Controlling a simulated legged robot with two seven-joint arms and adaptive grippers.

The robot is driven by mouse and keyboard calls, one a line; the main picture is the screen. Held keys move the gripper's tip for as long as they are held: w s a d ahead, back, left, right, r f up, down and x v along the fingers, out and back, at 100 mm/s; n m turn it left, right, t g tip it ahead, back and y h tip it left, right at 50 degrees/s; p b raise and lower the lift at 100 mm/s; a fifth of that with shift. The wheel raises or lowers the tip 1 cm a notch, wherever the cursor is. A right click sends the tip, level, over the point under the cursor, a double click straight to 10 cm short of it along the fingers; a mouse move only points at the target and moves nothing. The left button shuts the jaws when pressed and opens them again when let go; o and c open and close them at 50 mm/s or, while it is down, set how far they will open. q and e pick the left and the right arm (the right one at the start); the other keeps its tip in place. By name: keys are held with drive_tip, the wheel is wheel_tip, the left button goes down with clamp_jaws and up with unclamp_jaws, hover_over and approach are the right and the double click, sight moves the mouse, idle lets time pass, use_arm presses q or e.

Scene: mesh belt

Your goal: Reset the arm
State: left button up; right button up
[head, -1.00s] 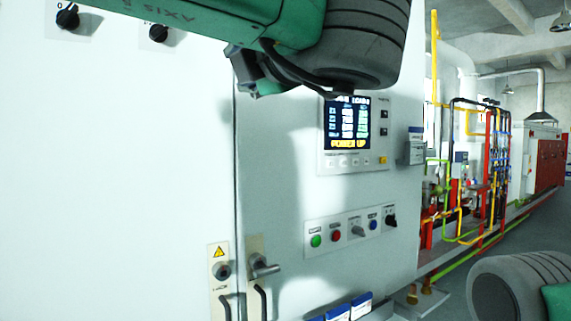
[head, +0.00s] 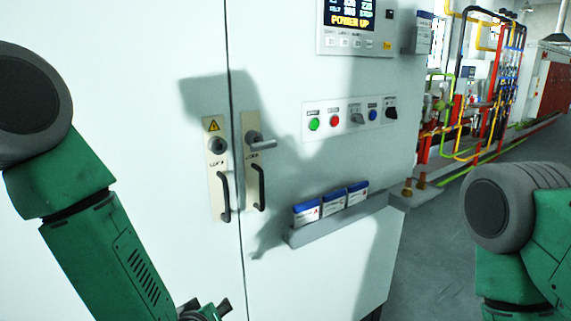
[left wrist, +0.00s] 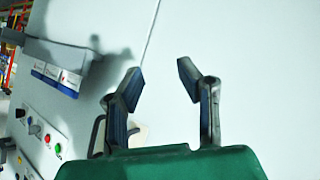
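My left arm (head: 105,235) hangs down at the left of the head view, bent at a grey joint. The left gripper (head: 207,307) shows only in part at the bottom edge, below the cabinet handles. In the left wrist view the left gripper (left wrist: 161,75) has its two fingers apart with nothing between them, in front of the pale cabinet face. My right arm (head: 520,225) shows at the lower right of the head view. Its gripper is out of view.
A white cabinet (head: 300,210) fills most of the view, with two handles (head: 240,190), buttons (head: 350,118) and a lit screen (head: 350,14). A ledge (head: 335,222) holds boxes (head: 331,201). Open floor (head: 430,250) lies to the right, with pipes (head: 470,105) beyond.

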use_arm(q)
drive_tip(key=s+a+f+m+g+b, duration=0.1)
drive_tip(key=s+a+f+m+g, duration=0.2)
drive_tip(key=s+f, duration=0.4)
drive_tip(key=s+a+f+g+b, duration=0.1)
drive_tip(key=s+a+f+g, duration=0.1)
drive_tip(key=s+a+f, duration=0.4)
drive_tip(key=s+a+f+m+g+b, duration=0.1)
drive_tip(key=s+a+f+g, duration=0.1)
drive_tip(key=s, duration=0.7)
drive_tip(key=s+a+f+m+g+b, duration=0.1)
drive_tip(key=s+a+f+m+g, duration=0.1)
drive_tip(key=s+f, duration=0.4)
drive_tip(key=shift+s+a+f+g+y, duration=0.35)
drive_tip(key=shift+s+a+g, duration=0.5)
drive_tip(key=shift+s, duration=0.55)
drive_tip(key=shift+d, duration=0.25)
drive_tip(key=shift+a, duration=0.25)
drive_tip(key=shift+d, duration=0.15)
